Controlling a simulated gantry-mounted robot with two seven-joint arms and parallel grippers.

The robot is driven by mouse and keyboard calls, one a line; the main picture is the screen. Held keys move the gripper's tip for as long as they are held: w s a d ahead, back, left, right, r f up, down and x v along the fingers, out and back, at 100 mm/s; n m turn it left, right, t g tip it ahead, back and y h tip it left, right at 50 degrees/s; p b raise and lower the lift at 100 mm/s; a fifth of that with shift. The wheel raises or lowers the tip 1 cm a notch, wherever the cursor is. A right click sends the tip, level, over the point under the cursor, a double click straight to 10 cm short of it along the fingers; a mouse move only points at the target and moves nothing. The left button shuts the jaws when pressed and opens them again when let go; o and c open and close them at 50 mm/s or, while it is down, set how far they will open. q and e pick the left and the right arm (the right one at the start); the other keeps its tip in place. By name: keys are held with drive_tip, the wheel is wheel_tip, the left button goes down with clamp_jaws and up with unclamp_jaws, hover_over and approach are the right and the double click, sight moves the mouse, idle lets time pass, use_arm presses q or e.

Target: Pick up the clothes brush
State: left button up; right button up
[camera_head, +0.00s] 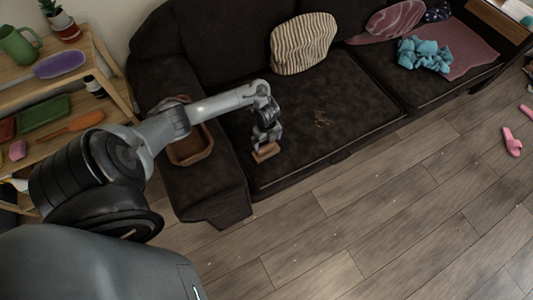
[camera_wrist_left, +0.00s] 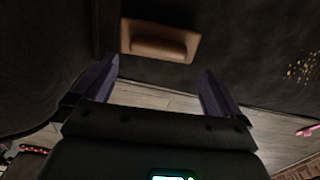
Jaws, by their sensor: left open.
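The clothes brush (camera_head: 267,153) is a brown wooden block on the dark seat of the sofa, near its front edge. It also shows in the left wrist view (camera_wrist_left: 160,42), lying crosswise at the top middle. My left gripper (camera_head: 259,144) is just over the brush in the head view and partly covers it. In the left wrist view my left gripper (camera_wrist_left: 158,68) is open, with its two purple fingers spread wide. The brush appears beyond the fingertips, and nothing is between the fingers. My right gripper is in neither view.
The dark sofa (camera_head: 225,200) has an armrest at left with a brown tray (camera_head: 190,148) on it. Crumbs (camera_head: 321,118) lie on the seat. A striped pillow (camera_head: 303,43) and a blue cloth (camera_head: 424,55) are farther off. A wooden shelf (camera_head: 110,62) stands at left.

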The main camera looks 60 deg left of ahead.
sight(266, 147)
use_arm(q)
drive_tip(key=shift+f, duration=0.6)
drive_tip(key=shift+a+f+b, duration=0.15)
drive_tip(key=shift+f+b, duration=0.3)
drive_tip(key=f+b, duration=0.1)
drive_tip(key=f, duration=0.1)
drive_tip(key=f+b, duration=0.2)
drive_tip(key=shift+s+f, duration=0.2)
drive_tip(key=shift+f, duration=0.1)
drive_tip(key=shift+a, duration=0.1)
drive_tip(key=shift+c, duration=0.2)
drive_tip(key=c, duration=0.7)
